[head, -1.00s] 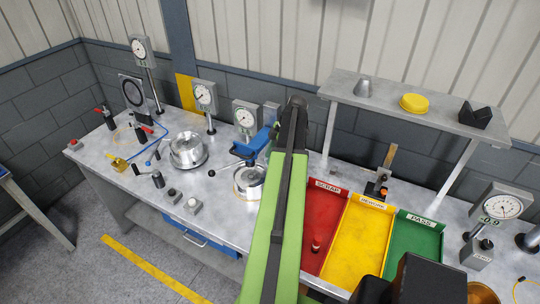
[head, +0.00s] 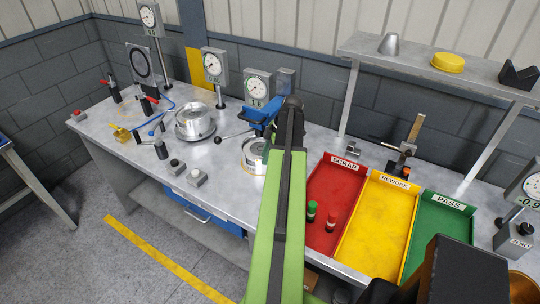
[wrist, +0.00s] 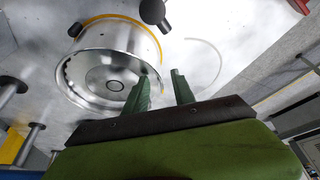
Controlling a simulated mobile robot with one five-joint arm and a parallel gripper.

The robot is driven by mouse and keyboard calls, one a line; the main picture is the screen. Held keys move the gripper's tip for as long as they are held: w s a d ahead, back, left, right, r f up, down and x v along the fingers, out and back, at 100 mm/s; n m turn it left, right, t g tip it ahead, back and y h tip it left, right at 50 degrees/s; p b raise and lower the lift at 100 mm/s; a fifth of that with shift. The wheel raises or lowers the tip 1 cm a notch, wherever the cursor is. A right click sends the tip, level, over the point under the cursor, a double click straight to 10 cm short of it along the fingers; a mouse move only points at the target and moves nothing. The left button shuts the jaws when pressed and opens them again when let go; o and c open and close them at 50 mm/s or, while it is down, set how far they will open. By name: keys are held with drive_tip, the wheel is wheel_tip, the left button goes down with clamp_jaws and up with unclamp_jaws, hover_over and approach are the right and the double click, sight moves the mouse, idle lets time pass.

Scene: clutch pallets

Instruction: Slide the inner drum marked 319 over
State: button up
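My gripper (wrist: 160,76) shows in the wrist view with its two green fingers apart and nothing between them. A silver metal drum (wrist: 112,62) with a yellow band at its rim lies just left of the fingers; the left finger overlaps its edge in the picture, and I cannot tell whether they touch. In the head view one silver drum (head: 195,122) stands on the bench, and another round metal part (head: 250,158) is partly hidden by my arm. No 319 mark can be read on either. My gripper is hidden in the head view.
A blue fixture (head: 258,130) and a black-knobbed lever are close to my arm. Dial gauges stand along the back. Red (head: 350,188), yellow (head: 388,182) and green (head: 462,225) trays lie to the right; the red one holds a green-capped and a red-capped piece. A shelf (head: 440,70) overhangs them.

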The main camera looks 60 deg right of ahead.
drive_tip(key=shift+c, duration=0.3)
clamp_jaws()
drive_tip(key=shift+a, duration=0.1)
idle(1.1)
